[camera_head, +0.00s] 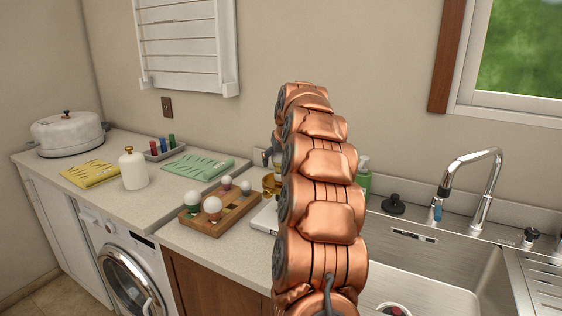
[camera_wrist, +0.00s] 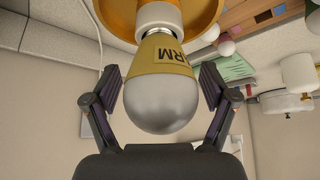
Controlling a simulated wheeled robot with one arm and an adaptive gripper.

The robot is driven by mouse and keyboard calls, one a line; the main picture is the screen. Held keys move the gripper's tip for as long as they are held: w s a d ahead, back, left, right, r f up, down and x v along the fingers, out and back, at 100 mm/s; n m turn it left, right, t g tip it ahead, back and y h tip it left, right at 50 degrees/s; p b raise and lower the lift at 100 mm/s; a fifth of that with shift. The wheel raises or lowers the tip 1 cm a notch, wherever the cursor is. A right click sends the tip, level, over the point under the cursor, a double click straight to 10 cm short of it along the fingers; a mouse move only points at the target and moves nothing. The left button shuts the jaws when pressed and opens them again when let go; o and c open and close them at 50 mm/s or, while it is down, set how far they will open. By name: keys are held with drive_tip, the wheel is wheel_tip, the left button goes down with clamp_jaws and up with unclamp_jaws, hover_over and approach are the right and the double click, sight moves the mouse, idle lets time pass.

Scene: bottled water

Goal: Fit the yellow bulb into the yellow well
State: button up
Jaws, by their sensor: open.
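In the wrist view a bulb with a yellow collar and a silver-grey dome (camera_wrist: 165,95) lies between the fingers of my gripper (camera_wrist: 163,98). The gripper is open, with a gap on both sides of the bulb. The bulb's metal base meets a white ring in an orange-yellow holder (camera_wrist: 205,12). In the head view a gold-yellow item (camera_head: 269,184) shows beside my arm, which hides my gripper and most of that area. A wooden tray (camera_head: 238,214) with coloured wells holds several white bulbs. I cannot make out the yellow well.
The tray stands on the counter left of my arm. Behind it lie a green mat (camera_head: 197,167), a white canister (camera_head: 133,170) and a yellow mat (camera_head: 90,173). The sink (camera_head: 430,260) and faucet (camera_head: 480,190) are at the right. A green bottle (camera_head: 364,178) stands behind my arm.

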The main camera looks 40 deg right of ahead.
drive_tip(key=c, duration=1.2)
drive_tip(key=shift+c, duration=0.2)
drive_tip(key=shift+r, duration=0.1)
